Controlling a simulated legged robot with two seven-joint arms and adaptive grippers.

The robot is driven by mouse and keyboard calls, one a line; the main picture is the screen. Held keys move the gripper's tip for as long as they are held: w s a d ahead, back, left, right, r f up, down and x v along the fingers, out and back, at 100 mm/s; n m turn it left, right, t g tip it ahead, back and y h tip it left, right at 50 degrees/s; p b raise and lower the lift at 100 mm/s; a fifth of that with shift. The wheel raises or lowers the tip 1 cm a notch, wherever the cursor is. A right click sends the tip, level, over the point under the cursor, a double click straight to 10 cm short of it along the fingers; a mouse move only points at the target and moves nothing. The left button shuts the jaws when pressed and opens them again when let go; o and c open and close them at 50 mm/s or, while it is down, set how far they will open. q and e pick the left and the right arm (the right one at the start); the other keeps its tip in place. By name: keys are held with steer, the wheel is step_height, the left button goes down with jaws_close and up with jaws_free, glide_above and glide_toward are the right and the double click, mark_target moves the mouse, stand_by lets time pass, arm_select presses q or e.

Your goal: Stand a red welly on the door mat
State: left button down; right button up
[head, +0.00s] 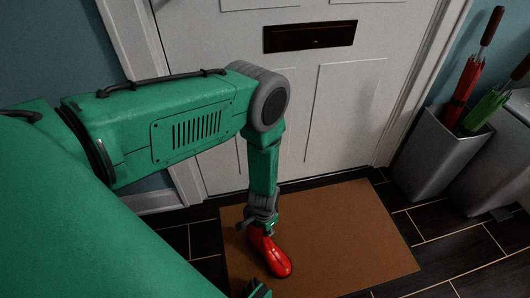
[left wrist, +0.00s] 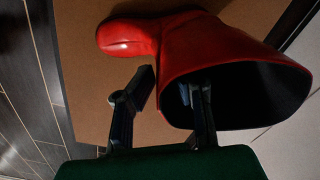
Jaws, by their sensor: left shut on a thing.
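A red welly (head: 273,258) is over the left part of the brown door mat (head: 345,235), its toe towards the bottom of the head view. My left gripper (head: 262,226) reaches down from above and is shut on the boot's top edge. In the left wrist view the welly (left wrist: 215,52) shows its dark open top, with one finger inside the shaft and the other outside. The boot looks roughly upright. I cannot tell whether its sole touches the mat (left wrist: 85,80). A small green and dark piece at the bottom edge may be my right gripper (head: 258,290), mostly cut off.
A white door (head: 345,110) with a dark letter slot (head: 310,36) stands behind the mat. A grey bin (head: 435,155) with a red umbrella (head: 465,90) and a green umbrella (head: 488,108) stands at right. The mat's right part is clear.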

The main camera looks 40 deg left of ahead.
arm_select(q)
steer(key=shift+f, duration=0.3)
stand_by(0.4)
steer(key=shift+f, duration=0.25)
steer(key=c, duration=1)
jaws_free()
steer(key=shift+r, duration=0.15)
steer(key=shift+r+p, duration=3.2)
steer(key=shift+r, duration=0.65)
